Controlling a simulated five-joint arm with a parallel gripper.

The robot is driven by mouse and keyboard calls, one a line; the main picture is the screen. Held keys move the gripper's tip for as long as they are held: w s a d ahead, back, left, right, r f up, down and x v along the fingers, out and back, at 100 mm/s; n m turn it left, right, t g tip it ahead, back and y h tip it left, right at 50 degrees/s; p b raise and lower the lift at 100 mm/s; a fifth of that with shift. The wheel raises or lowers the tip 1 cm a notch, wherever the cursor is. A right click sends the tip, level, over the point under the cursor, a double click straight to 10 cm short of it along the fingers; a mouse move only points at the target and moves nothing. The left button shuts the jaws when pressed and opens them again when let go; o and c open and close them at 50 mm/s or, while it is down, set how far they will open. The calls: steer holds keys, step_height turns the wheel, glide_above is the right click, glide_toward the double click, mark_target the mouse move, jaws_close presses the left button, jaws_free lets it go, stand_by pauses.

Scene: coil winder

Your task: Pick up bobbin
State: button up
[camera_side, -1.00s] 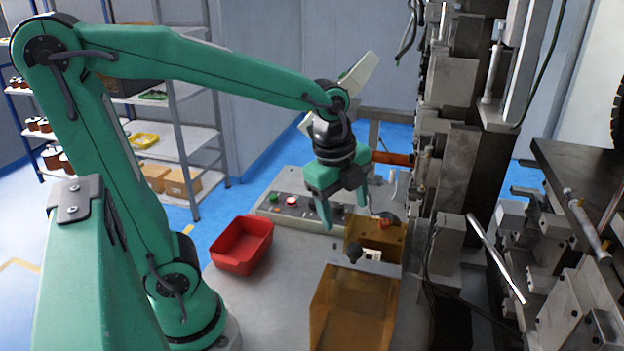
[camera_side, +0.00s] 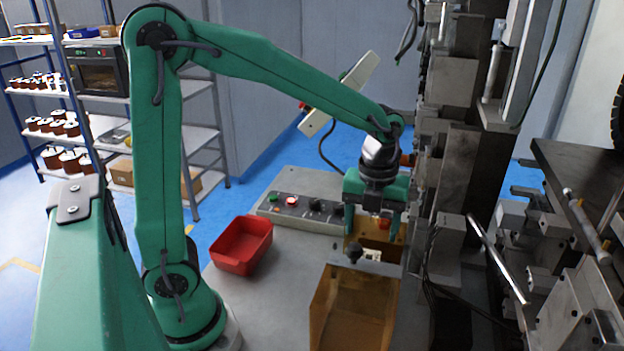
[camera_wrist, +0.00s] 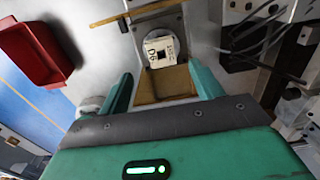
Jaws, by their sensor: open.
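My gripper (camera_side: 372,228) is open, pointing down over the amber box beside the winder. In the wrist view its two green fingers (camera_wrist: 163,82) stand apart on either side of the tan box interior. A small orange-red piece (camera_side: 384,224) shows between the fingers in the side view; I cannot tell whether it is the bobbin or touches a finger. A copper-coloured cylinder (camera_side: 407,160) on the winder is mostly hidden behind my wrist.
A larger amber box (camera_side: 352,310) stands in front. A red bin (camera_side: 242,246) sits to the left, and a control panel (camera_side: 300,208) lies behind. The metal winder (camera_side: 452,170) rises close on the right. Several copper bobbins (camera_side: 70,160) stand on the left shelves.

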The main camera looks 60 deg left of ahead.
mark_target(369, 255)
steer(key=shift+f, duration=1.25)
steer(key=shift+f, duration=0.1)
steer(key=shift+d+f, duration=0.1)
steer(key=shift+f, duration=2.4)
steer(key=c, duration=1)
